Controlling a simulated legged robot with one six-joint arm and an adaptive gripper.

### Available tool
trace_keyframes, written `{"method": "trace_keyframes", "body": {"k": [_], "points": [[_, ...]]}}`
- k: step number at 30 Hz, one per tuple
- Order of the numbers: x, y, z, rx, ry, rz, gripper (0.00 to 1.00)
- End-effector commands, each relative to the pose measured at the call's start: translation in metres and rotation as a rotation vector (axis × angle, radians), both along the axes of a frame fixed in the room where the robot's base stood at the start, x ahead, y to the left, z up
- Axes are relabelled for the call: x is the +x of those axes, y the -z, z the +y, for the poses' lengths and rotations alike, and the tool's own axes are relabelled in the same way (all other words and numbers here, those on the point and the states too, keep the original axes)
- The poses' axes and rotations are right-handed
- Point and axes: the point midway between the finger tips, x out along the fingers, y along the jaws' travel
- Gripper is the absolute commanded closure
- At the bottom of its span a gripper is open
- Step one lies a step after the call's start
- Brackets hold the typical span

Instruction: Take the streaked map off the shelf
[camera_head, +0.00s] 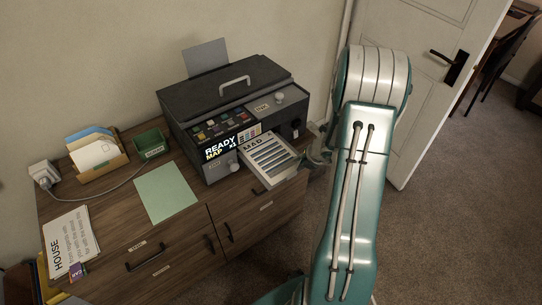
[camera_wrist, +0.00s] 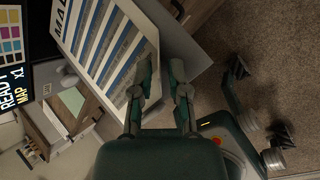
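The streaked map (camera_head: 270,158) is a white sheet headed "MAP" with blue-grey bands. It lies on the printer's output shelf, sticking out at the front. In the wrist view the map (camera_wrist: 107,45) fills the upper left, and the grey shelf (camera_wrist: 189,52) shows beyond its edge. My gripper (camera_head: 318,152) is at the right side of the shelf, partly hidden by my arm in the head view. In the wrist view my gripper's fingers (camera_wrist: 164,70) are apart near the map's edge, with the grey shelf seen between them. I cannot tell whether they touch the map.
The dark printer (camera_head: 225,100) stands on a wooden cabinet (camera_head: 120,225), its display reading "READY MAP X1". A green sheet (camera_head: 166,192), a "HOUSE" page (camera_head: 70,243), an envelope holder (camera_head: 97,153) and a green box (camera_head: 151,144) lie to the left. A door (camera_head: 425,70) stands right.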

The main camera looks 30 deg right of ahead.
Motion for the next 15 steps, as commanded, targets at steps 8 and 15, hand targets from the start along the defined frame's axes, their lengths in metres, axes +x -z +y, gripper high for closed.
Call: {"method": "trace_keyframes", "body": {"k": [8,15], "points": [[-0.0003,-0.0004,0.0,0.0,0.0,0.0,1.0],[-0.0005,-0.0004,0.0001,0.0,0.0,0.0,1.0]]}}
